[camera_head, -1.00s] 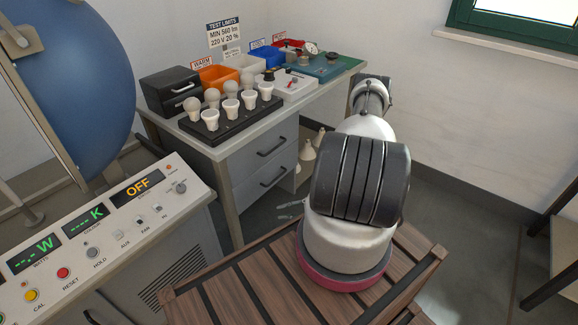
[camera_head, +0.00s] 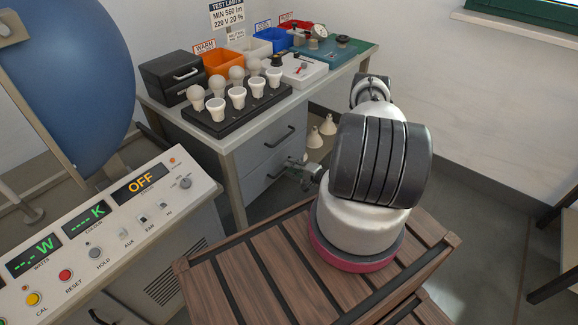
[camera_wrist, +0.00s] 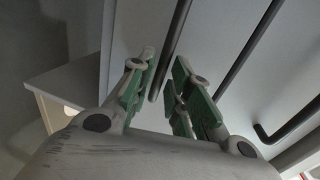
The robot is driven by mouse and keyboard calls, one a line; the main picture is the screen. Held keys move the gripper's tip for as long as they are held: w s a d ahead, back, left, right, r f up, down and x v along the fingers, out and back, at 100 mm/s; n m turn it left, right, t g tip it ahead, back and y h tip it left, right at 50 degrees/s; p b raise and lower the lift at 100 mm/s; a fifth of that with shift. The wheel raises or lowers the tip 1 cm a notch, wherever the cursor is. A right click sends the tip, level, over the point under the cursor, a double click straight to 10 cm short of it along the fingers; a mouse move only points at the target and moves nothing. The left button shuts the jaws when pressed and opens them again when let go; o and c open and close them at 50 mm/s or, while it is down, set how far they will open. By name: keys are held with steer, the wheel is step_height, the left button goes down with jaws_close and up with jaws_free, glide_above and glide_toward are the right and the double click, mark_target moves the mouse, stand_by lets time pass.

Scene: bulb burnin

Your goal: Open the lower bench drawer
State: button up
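The grey bench cabinet has two drawers. The upper drawer (camera_head: 265,146) and the lower drawer (camera_head: 256,180) both look shut in the head view. The upper handle (camera_head: 278,138) is dark and clear of my gripper. My gripper (camera_head: 289,166) is at the lower drawer's front and hides most of its handle. In the wrist view my gripper (camera_wrist: 164,64) is open, with green pads. A dark handle bar (camera_wrist: 178,28) runs between its fingertips, apparently the lower handle. I cannot tell whether the pads touch it.
A black rack (camera_head: 238,112) of bulbs stands on the bench top, with coloured bins (camera_head: 222,62) behind. A control console (camera_head: 110,225) is at left. Pale lamp-like shapes (camera_head: 328,126) stand right of the drawers. My slatted wooden deck (camera_head: 265,265) is close to the bench.

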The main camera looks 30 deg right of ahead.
steer(key=shift+x, duration=1.05)
jaws_close()
steer(key=shift+s, duration=0.1)
steer(key=f+v, duration=0.3)
steer(key=v, duration=1.1)
steer(key=s+f+v, duration=0.1)
steer(key=f+v, duration=0.2)
steer(key=v, duration=1.1)
steer(key=shift+s+d, duration=0.15)
steer(key=shift+s, duration=0.1)
jaws_free()
